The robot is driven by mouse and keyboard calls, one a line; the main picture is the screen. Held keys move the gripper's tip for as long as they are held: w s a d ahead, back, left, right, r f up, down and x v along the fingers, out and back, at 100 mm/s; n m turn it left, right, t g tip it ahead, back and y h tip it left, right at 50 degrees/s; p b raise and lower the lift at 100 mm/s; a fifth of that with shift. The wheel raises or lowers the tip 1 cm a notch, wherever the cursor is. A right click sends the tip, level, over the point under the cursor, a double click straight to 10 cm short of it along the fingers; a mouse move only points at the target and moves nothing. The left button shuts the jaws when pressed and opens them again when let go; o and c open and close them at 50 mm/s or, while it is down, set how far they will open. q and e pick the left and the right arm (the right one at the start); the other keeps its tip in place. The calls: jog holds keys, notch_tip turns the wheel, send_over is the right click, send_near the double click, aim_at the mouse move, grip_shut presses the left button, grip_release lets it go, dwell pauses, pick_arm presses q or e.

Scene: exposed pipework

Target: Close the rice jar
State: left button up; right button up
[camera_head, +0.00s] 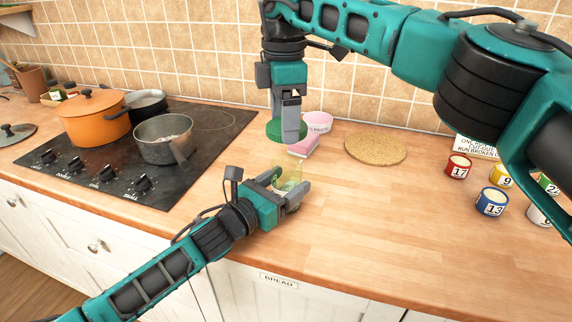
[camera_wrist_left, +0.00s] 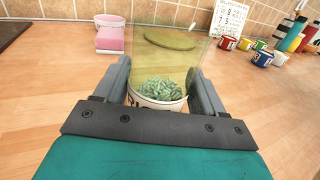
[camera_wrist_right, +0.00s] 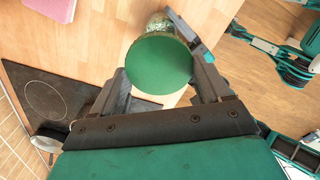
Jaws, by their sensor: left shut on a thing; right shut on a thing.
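The clear, yellowish glass rice jar (camera_wrist_left: 172,45) stands upright with green grains (camera_wrist_left: 160,90) at its bottom and a white label band low down. It also shows in the head view (camera_head: 293,172), partly hidden by my left gripper. My left gripper (camera_head: 285,189) is shut on the jar from the left, one finger on each side. The jar's mouth is uncovered. The round green lid (camera_head: 273,131) is held level by my right gripper (camera_head: 291,128), well above the jar. In the right wrist view the lid (camera_wrist_right: 160,63) lies between the fingers and overlaps part of the jar (camera_wrist_right: 158,20).
A pink sponge (camera_head: 303,147) and pink bowl (camera_head: 318,121) stand behind the jar. A round cork mat (camera_head: 376,148) lies to the right, beyond it several numbered cans (camera_head: 458,167). An orange pot (camera_head: 93,118) and grey pan (camera_head: 164,138) sit on the hob at left. The front right counter is clear.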

jog(key=shift+f, duration=2.15)
jog(key=shift+f, duration=0.9)
jog(key=shift+f, duration=0.55)
pick_arm(q)
grip_shut()
pick_arm(e)
jog(key=m, duration=0.9)
jog(key=shift+w+d+m, duration=0.1)
jog(key=shift+w+m, duration=0.1)
jog(key=shift+m, duration=0.2)
jog(key=o, duration=1)
jog(key=shift+c, duration=0.2)
